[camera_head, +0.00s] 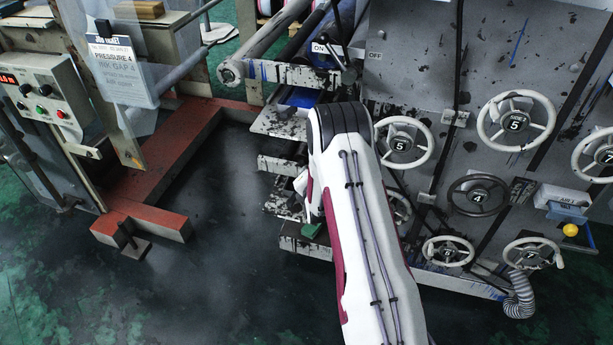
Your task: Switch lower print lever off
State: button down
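No lower lever can be made out; the panel's lower left is covered by my white and maroon arm. My arm comes up from the bottom edge and bends at a black joint in front of the machine.
Several handwheels stick out of the panel, including a white one (516,121) and a dark one (478,196). Metal ledges (283,122) jut out left of my arm. A control box (45,90) and a red floor frame (150,218) stand left. The dark floor between is clear.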

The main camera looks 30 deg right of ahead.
jog(key=shift+w+d+r, duration=0.2)
jog(key=shift+d+r, duration=0.1)
jog(key=shift+d, duration=0.3)
jog(key=shift+w+d+r, duration=0.2)
jog(key=shift+d+r, duration=0.05)
jog(key=shift+d, duration=0.3)
jog(key=shift+w+d+r, duration=0.2)
jog(key=shift+d+r, duration=0.1)
jog(key=shift+d, duration=0.3)
jog(key=shift+s+d+r+m+t, duration=0.2)
jog(key=shift+d+r+m+t, duration=0.1)
jog(key=shift+r, duration=0.05)
jog(key=s+d+r+m+t+y, duration=0.1)
jog(key=s+d+r+m+t, duration=0.1)
jog(key=s+d+m+t, duration=0.4)
jog(key=shift+s+d+r+m, duration=0.2)
jog(key=shift+s+d+m, duration=0.4)
jog(key=shift+s+d, duration=0.5)
jog(key=shift+s+d, duration=0.1)
